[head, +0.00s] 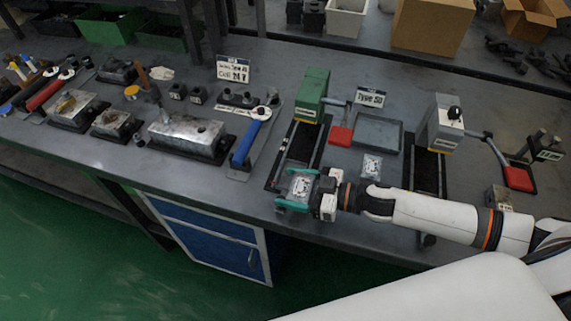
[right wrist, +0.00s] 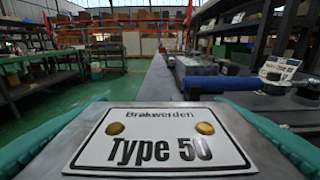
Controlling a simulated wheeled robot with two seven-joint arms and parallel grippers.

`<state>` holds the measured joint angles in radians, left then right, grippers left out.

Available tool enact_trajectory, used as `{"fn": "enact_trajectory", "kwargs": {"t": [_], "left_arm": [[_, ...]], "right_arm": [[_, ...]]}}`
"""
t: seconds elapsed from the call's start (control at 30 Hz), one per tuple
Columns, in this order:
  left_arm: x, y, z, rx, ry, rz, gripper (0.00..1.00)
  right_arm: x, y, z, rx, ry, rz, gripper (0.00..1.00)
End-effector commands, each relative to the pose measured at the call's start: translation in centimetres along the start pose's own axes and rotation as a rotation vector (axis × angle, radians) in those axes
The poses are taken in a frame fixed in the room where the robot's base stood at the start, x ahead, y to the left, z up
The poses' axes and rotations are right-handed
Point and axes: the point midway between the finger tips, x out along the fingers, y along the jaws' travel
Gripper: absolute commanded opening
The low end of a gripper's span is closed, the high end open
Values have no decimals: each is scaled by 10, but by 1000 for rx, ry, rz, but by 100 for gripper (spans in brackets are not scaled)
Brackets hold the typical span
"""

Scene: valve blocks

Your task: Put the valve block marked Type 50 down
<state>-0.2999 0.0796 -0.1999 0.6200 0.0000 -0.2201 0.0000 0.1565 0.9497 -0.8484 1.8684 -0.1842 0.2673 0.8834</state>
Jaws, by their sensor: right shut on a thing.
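My right gripper (head: 293,190) has teal fingers shut on the sides of a grey metal valve block (head: 301,186). In the right wrist view the block's plate (right wrist: 162,138) fills the front and reads "Type 50", with two brass studs. In the head view the block is at the table's front edge, near the front end of the black base of a green press (head: 312,92). I cannot tell whether it touches anything below. A "Type 50" sign (head: 370,97) stands behind a shallow, empty-looking grey tray (head: 377,117). My left gripper is not in view.
A small white-labelled piece (head: 372,166) lies just in front of the tray. A blue-handled tool (head: 246,143) and metal blocks (head: 187,131) lie to the left.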

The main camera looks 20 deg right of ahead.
Motion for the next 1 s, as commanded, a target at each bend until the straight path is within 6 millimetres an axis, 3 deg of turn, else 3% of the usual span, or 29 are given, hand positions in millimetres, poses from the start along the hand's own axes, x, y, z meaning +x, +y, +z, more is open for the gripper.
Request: {"fn": "enact_trajectory", "kwargs": {"t": [0.2,0.57,0.6,0.67,0.73,1.0], "left_arm": [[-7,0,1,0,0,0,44],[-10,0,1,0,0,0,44],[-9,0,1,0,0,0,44],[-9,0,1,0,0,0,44],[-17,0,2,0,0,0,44],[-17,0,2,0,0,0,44]], "right_arm": [[25,-42,7,-4,-3,-2,37],[45,-76,10,-4,-3,-2,37],[45,-72,-4,5,0,0,37],[46,-71,-14,6,0,-1,37],[46,-72,-16,3,-1,-1,37],[47,-72,-23,0,-2,0,37]]}}
